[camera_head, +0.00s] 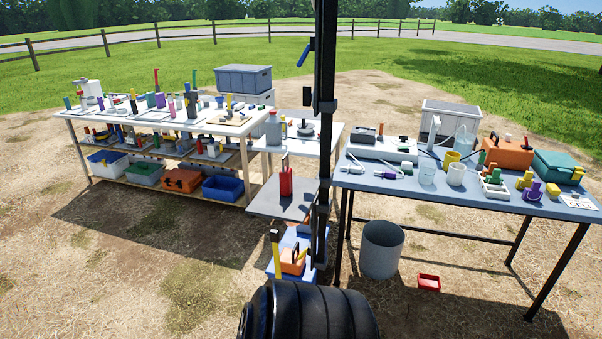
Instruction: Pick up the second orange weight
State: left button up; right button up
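Neither of my grippers shows in the head view. I cannot single out an orange weight with certainty. Small orange pieces that are too small to identify stand among the items on the left table (78,113). An orange block (291,268) with a dark handle-like part sits on a low blue tray (272,270) near the middle. A larger orange case (508,154) stands at the back of the right table (430,194). An orange crate (181,181) sits on the left table's bottom shelf.
A black upright post (324,90) cuts the view in the middle, and black ribbed rounds (310,312) fill the bottom centre. A red item (286,184) stands on a grey plate (268,205). A grey bin (381,250) and a red tray (429,283) are on the ground. The front-left ground is clear.

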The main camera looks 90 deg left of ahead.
aim_at(290, 262)
jog(key=i+u, duration=0.15)
jog(key=u, duration=0.25)
jog(key=i+u, duration=0.2)
jog(key=u, duration=0.2)
jog(key=i+u, duration=0.2)
jog(key=u, duration=0.2)
jog(key=i+l+u, duration=0.1)
jog(key=u, duration=0.35)
jog(key=i+l+u, duration=0.15)
jog(key=u, duration=0.25)
jog(key=i+l+u, duration=0.1)
jog(key=u, duration=0.3)
jog(key=i+l+u, duration=0.15)
jog(key=u, duration=0.25)
jog(key=i+l+u, duration=0.2)
jog(key=u, duration=0.2)
jog(key=l+u, duration=0.25)
jog(key=u, duration=0.15)
jog(key=i+l+u, duration=0.15)
jog(key=u, duration=0.3)
jog(key=k+l, duration=0.05)
jog(key=l, duration=0.05)
